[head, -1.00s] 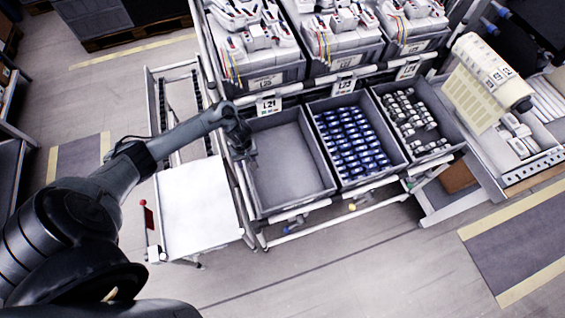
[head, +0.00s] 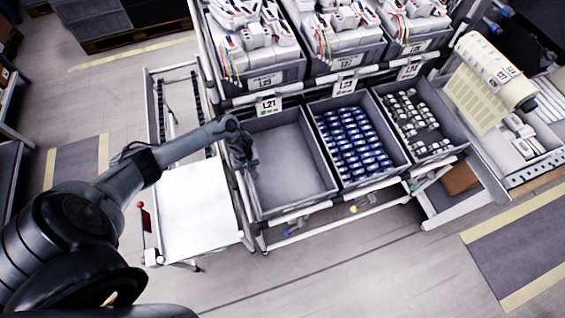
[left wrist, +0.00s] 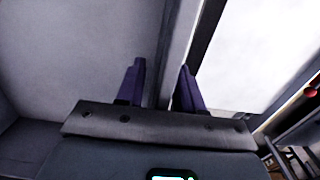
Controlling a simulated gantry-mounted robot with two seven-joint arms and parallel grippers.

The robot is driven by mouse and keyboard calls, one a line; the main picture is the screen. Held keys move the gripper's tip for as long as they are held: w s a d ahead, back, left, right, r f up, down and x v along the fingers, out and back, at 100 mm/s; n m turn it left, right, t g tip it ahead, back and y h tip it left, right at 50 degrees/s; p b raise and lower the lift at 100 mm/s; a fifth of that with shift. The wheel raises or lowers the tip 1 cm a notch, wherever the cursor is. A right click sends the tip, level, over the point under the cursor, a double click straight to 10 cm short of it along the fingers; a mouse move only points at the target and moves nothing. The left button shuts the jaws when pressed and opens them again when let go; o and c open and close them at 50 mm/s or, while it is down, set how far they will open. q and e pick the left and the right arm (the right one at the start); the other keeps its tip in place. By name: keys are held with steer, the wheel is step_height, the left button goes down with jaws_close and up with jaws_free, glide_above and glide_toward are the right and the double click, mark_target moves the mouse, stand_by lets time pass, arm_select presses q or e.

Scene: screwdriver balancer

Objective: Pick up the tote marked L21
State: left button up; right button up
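The tote marked L21 (head: 295,165) is an empty grey open bin at the left end of the lower rack row. Its L21 label (head: 268,105) is on the rack above its back edge. My left gripper (head: 250,170) is at the tote's left wall, pointing down. In the left wrist view, the two dark purple fingers of the gripper (left wrist: 162,85) are apart, with the tote's wall rim (left wrist: 180,50) running between them. Whether either finger touches the wall cannot be told. My right gripper is not in view.
A tote of blue parts (head: 352,138) stands right beside L21, with a tote of grey parts (head: 418,125) beyond. Filled totes (head: 265,75) sit on the shelf above. A white-topped cart (head: 195,215) stands to the left. The floor in front is clear.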

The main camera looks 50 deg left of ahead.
arm_select(q)
jaws_close()
steer(key=shift+w, duration=0.1)
stand_by(1.1)
